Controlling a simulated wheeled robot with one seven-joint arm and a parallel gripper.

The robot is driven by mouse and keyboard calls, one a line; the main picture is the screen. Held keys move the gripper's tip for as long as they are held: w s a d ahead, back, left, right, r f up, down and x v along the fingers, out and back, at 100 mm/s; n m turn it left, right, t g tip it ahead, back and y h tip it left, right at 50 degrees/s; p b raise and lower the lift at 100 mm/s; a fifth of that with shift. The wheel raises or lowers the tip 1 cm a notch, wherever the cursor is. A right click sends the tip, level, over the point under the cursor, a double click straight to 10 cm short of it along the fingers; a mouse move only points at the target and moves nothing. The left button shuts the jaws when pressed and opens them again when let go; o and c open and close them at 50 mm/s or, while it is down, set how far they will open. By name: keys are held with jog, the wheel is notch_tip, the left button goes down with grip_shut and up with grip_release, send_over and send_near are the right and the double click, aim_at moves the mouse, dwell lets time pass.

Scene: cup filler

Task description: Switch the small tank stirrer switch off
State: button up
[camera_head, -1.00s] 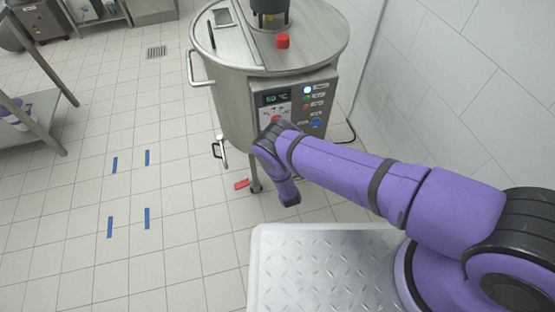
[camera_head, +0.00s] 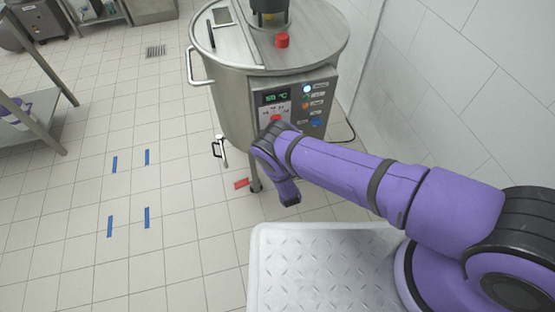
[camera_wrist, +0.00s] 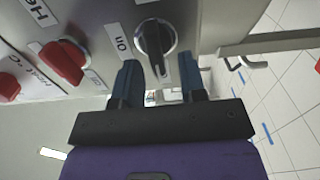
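The steel tank (camera_head: 225,95) stands at the back with a control panel (camera_head: 322,122) on its front. In the wrist view a black rotary switch (camera_wrist: 154,42) sits on the panel, with a label reading "ON" (camera_wrist: 122,43) to its left. My gripper (camera_wrist: 158,64) is open, its two dark blue fingers apart. The lower end of the black switch lies between the fingertips in the picture; I cannot tell whether they touch it.
Two red knobs, one larger (camera_wrist: 65,60), are left of the black switch. The panel has a green display (camera_head: 276,97) and a lit white lamp (camera_head: 307,89). A red button (camera_head: 282,40) is on the lid.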

jog(key=v, duration=1.1)
dwell(0.4)
